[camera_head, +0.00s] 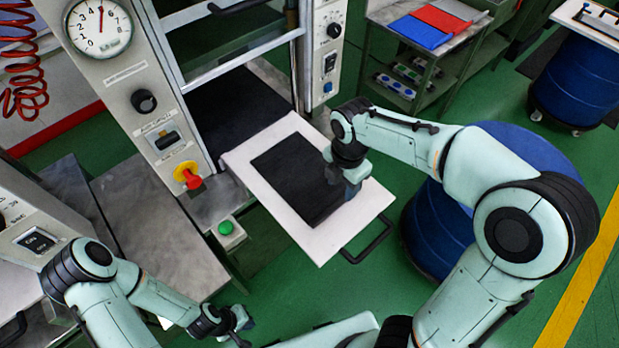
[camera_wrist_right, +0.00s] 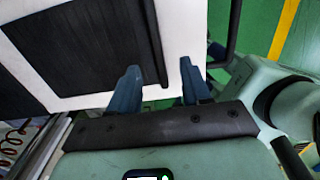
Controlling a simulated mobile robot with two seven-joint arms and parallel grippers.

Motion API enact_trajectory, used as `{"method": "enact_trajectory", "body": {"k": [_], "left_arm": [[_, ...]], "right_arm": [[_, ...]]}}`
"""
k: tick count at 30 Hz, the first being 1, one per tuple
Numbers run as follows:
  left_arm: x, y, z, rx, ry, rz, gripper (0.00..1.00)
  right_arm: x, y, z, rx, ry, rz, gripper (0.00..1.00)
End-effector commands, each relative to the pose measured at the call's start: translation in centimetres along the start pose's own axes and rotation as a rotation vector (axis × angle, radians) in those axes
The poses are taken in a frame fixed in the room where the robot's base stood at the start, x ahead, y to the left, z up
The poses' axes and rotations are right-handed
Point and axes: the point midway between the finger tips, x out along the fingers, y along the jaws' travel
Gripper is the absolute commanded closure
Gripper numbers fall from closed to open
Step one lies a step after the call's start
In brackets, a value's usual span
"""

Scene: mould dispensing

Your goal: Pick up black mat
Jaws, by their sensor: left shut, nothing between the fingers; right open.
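The black mat (camera_head: 285,178) lies flat on a white tray (camera_head: 310,245) that sticks out from the press. It also shows in the right wrist view (camera_wrist_right: 80,45), with a raised dark strip along its near side. My right gripper (camera_wrist_right: 158,75) is open, its blue fingers over the tray beside that strip. The strip's end lies ahead of the gap between the fingers; contact cannot be told. In the head view my right gripper (camera_head: 347,188) hides part of the mat's right edge. My left gripper (camera_head: 243,328) is shut and empty at the lower left, away from the mat.
The press's control column (camera_head: 150,100) with gauge and red knob stands left of the tray. A black tray handle (camera_head: 370,240) sticks out at the front right. A blue barrel (camera_head: 430,225) stands right of the tray, below my right arm. Green floor lies in front.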

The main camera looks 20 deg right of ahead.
Motion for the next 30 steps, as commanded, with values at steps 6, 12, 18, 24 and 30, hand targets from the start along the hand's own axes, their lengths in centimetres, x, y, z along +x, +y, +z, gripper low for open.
{"method": "enact_trajectory", "body": {"k": [6,12,18,24,30], "left_arm": [[0.4,-0.2,0.3,-0.001,-0.003,-0.001,1.00],[0.4,-0.2,0.3,-0.001,-0.003,-0.001,1.00],[0.7,-0.4,0.5,-0.002,-0.005,-0.002,1.00],[0.7,-0.4,0.5,-0.002,-0.006,-0.002,1.00],[0.7,-0.4,0.5,-0.002,-0.006,-0.002,1.00]], "right_arm": [[2.7,0.0,0.0,0.000,-0.001,-0.001,0.52],[4.4,0.2,-0.1,-0.001,-0.002,-0.002,0.52],[7.4,0.2,-0.2,0.000,-0.001,-0.003,0.52],[8.0,0.3,-0.2,0.000,-0.001,0.002,0.52],[7.9,0.3,-0.2,0.000,-0.001,0.003,0.78]]}}
